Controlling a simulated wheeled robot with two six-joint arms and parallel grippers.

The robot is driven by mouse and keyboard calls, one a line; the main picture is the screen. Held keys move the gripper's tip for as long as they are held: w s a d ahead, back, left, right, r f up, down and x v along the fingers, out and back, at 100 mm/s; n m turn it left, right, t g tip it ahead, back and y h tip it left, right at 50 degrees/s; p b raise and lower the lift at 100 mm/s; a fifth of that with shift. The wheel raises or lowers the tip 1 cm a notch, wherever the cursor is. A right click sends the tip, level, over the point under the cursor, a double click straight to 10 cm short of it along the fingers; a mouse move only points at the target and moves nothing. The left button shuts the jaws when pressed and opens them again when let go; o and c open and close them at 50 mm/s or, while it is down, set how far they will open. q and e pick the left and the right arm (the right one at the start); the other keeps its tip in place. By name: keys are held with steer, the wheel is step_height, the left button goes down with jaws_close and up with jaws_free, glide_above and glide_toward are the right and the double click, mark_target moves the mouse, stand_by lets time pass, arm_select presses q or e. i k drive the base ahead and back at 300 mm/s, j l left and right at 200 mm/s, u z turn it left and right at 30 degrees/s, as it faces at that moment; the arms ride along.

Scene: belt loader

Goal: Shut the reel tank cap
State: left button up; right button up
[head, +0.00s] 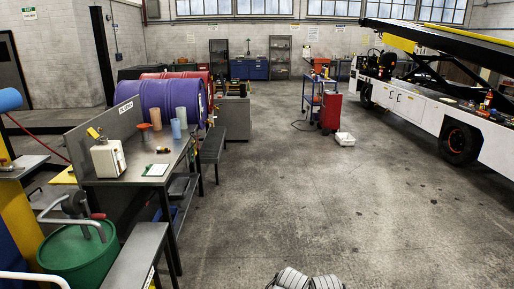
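I cannot pick out a reel tank or its cap for certain in the head view. A purple drum (172,101) lies on its side behind the workbench at the left, with red drums (178,75) beyond it. No open or shut cap can be made out on them. Neither of my grippers is in view.
The steel workbench (126,180) at left holds a white jug (108,158) and several small items. A green drum (78,255) stands in front. Grey ribbed shapes (305,280) lie at the bottom edge. A belt loader (440,100) stands right.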

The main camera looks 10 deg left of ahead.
mark_target(91, 132)
steer(key=i+j+u, duration=0.2)
steer(key=i+u, duration=0.2)
steer(key=i, duration=0.2)
steer(key=i+u, duration=0.45)
steer(key=i, duration=0.15)
steer(key=i+l+u, duration=0.2)
steer(key=i+u, duration=0.2)
steer(key=i, duration=0.2)
